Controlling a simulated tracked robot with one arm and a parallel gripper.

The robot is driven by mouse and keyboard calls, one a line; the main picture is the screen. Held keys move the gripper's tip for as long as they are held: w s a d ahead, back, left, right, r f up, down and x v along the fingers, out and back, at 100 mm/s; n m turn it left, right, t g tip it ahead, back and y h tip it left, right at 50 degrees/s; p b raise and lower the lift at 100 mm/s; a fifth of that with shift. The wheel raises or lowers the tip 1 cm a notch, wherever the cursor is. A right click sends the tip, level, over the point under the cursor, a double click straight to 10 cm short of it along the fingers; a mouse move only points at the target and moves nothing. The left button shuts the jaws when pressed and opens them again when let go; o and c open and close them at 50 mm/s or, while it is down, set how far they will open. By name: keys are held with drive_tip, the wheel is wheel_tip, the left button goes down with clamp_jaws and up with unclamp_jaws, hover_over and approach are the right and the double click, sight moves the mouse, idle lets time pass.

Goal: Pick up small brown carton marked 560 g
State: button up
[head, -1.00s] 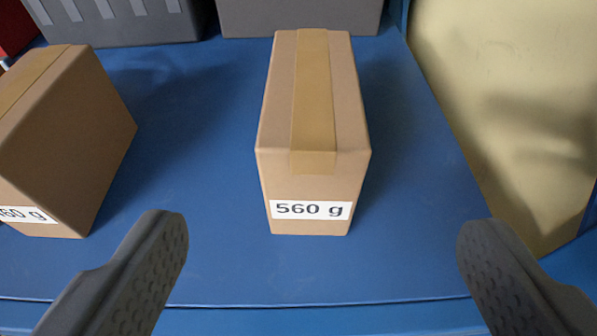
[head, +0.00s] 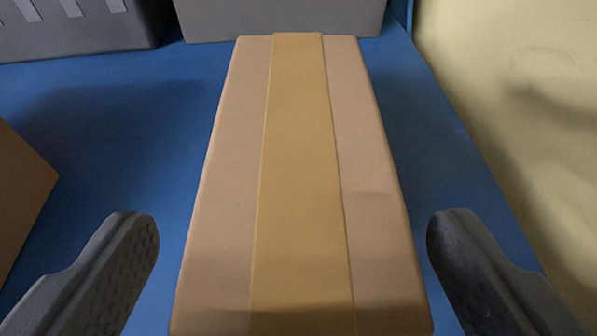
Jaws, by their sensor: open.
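The small brown carton (head: 375,190) with a tan tape strip along its top stands on the blue shelf, large in the middle of the view. Its front face and the 560 g label are out of view below the frame; the label shows in the earlier frame. My gripper (head: 290,225) is open, with one grey finger at the left of the carton and the other at the right. A gap shows between the left finger and the carton; the right finger looks close to its side. I cannot tell whether it touches.
Another brown carton (head: 20,200) is partly visible at the left edge. Grey bins (head: 280,18) stand behind the carton, one more (head: 80,35) at the back left. A yellowish panel (head: 500,90) borders the right. Blue shelf (head: 120,140) is bare left of the carton.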

sight(297, 191)
drive_tip(key=shift+x, duration=2.3)
drive_tip(key=shift+r, duration=0.1)
drive_tip(key=c, duration=1.5)
